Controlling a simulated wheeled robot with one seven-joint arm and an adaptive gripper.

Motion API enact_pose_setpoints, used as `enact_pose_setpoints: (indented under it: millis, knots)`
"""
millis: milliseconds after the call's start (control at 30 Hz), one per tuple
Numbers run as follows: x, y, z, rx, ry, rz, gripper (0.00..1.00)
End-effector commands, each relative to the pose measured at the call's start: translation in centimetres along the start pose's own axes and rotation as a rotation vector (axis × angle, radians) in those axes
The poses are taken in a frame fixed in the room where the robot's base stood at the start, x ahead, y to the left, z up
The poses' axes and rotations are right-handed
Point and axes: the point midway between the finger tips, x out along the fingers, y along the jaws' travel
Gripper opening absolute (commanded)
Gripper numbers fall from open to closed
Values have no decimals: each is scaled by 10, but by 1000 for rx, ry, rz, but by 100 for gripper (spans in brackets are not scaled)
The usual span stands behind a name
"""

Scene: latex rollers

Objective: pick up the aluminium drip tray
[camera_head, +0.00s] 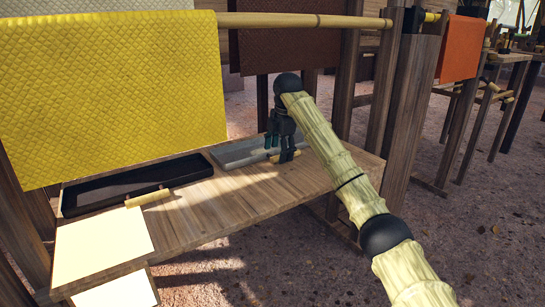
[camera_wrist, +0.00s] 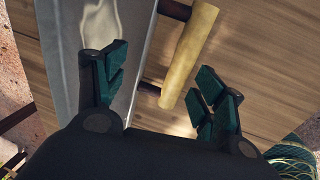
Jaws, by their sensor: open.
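The aluminium drip tray (camera_head: 232,154) is a shallow grey tray on the wooden bench, right of a black tray. It has a pale wooden bar handle (camera_head: 284,157) along its right side. In the wrist view the tray (camera_wrist: 70,60) fills the left part, and the handle (camera_wrist: 188,55) stands off its edge on dark stubs. My gripper (camera_head: 279,148) is open above the handle end of the tray, fingers pointing down. In the wrist view the handle lies between the open fingers (camera_wrist: 160,76), nearer the right one. I cannot tell the height gap; no grip shows.
The black tray (camera_head: 135,186) with its own wooden handle (camera_head: 149,197) lies left on the bench (camera_head: 225,205). Pale sheets (camera_head: 103,245) are at the front left. A yellow sheet (camera_head: 110,90) hangs from a pole (camera_head: 290,20) above. A post (camera_head: 408,110) stands at right.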

Motion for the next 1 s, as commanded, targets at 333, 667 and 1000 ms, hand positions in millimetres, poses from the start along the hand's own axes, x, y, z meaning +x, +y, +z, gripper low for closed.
enact_pose_setpoints:
  millis: [333, 667, 1000]
  knots:
    - [9, 0, 0, 0, 1, 0, 70]
    - [9, 0, 0, 0, 0, 1, 17]
    - [6, 1, -1, -2, 0, 0, 17]
